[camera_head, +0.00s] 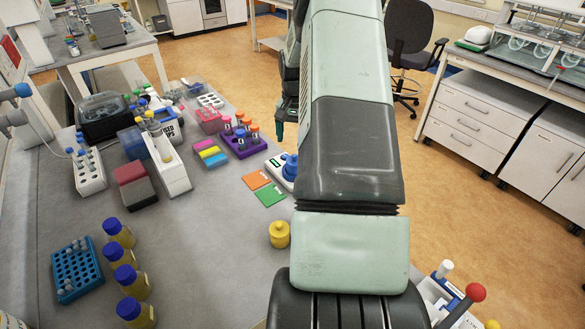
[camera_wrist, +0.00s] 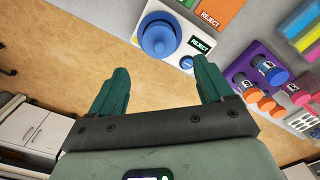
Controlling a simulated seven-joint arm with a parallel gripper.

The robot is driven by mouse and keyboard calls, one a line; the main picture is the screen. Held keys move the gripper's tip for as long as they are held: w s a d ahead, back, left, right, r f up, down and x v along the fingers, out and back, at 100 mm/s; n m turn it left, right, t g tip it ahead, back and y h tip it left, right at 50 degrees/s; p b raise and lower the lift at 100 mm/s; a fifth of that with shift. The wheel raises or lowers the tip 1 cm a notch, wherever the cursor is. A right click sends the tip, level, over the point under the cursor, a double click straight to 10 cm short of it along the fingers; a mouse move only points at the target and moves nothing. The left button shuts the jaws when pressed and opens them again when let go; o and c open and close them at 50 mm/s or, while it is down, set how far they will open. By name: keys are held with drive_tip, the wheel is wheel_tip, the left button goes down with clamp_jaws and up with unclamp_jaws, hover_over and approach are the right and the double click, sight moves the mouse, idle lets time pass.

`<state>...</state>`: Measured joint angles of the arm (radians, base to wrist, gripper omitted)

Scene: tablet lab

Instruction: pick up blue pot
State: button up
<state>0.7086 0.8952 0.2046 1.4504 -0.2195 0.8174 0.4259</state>
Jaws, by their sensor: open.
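The blue pot (camera_head: 291,165) stands on a white base with a small REJECT display, at the right edge of the grey bench and partly hidden by my arm. In the wrist view the blue pot (camera_wrist: 158,38) shows from above, round with a wider lower rim, on the white base (camera_wrist: 183,22). My gripper (camera_wrist: 157,68) is open and empty, its two green fingers spread below the pot in the picture. The pot lies beyond the fingertips, roughly in line with the gap, and is not between them. In the head view my arm hides most of the gripper.
Orange (camera_head: 256,180) and green (camera_head: 270,195) cards lie beside the base. A purple rack (camera_head: 243,147) with capped tubes stands behind. A yellow pot (camera_head: 279,235) stands nearer on the bench. Several blue-capped bottles (camera_head: 125,255) stand at front left. The bench middle is clear.

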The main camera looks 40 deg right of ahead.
wheel_tip(320, 180, down, 4)
drive_tip(key=shift+f, duration=0.1)
drive_tip(key=f, duration=0.5)
drive_tip(key=shift+s+a, duration=0.25)
drive_tip(key=shift+a, duration=0.05)
drive_tip(key=c, duration=1)
drive_tip(key=shift+c, duration=0.2)
drive_tip(key=shift+r, duration=0.15)
